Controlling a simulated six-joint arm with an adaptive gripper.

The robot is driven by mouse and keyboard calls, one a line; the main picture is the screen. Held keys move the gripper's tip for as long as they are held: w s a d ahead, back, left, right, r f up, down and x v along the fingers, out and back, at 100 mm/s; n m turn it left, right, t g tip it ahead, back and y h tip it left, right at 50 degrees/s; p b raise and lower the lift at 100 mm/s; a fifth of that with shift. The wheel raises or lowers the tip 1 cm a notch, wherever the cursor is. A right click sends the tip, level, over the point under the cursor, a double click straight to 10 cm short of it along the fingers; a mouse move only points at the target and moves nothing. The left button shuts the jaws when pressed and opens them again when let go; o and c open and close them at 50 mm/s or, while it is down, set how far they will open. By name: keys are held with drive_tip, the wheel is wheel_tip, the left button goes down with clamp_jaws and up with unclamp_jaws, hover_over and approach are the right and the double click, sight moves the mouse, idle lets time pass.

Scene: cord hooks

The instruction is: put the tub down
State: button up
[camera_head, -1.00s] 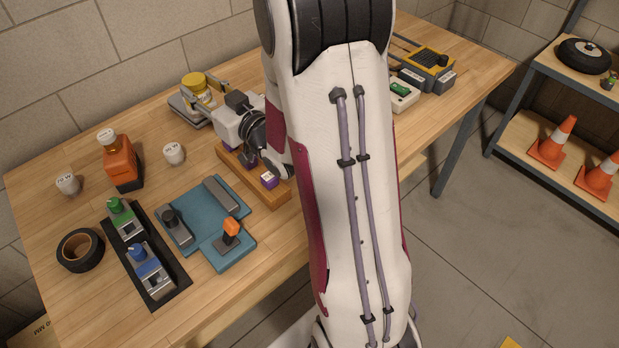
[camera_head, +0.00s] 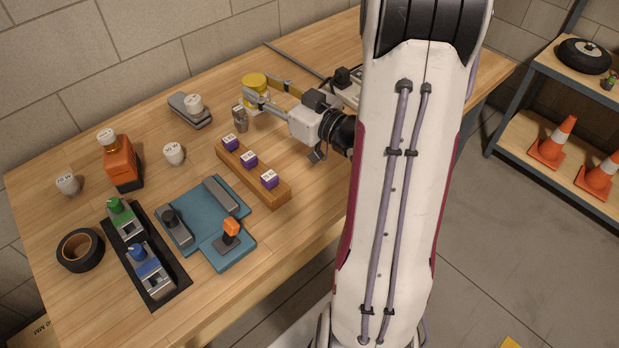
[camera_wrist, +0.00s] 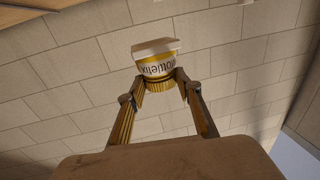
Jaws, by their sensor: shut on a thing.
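The tub (camera_head: 255,88) is small and yellow, with a pale label and dark lettering that show in the wrist view (camera_wrist: 157,66). My gripper (camera_head: 262,92) is shut on the tub, with one finger on each side of it. The tub is near the back of the wooden table (camera_head: 60,300). I cannot tell whether its base touches the table.
A grey scale-like device (camera_head: 185,113) with a white weight (camera_head: 194,103) stands left of the tub. A small metal cylinder (camera_head: 240,119) is just below the tub in the picture. A wooden block (camera_head: 280,193) with several purple-labelled pieces lies in front.

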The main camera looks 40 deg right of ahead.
drive_tip(key=s+d+f+y, duration=0.1)
drive_tip(key=s+d, duration=0.3)
drive_tip(key=s, duration=0.9)
wheel_tip(320, 180, down, 7)
drive_tip(key=n, duration=0.1)
drive_tip(key=shift+f, duration=0.1)
idle(0.6)
drive_tip(key=shift+f, duration=2.75)
drive_tip(key=shift+f, duration=0.1)
drive_tip(key=shift+f, duration=1.8)
drive_tip(key=shift+f, duration=0.15)
drive_tip(key=o, duration=1.1)
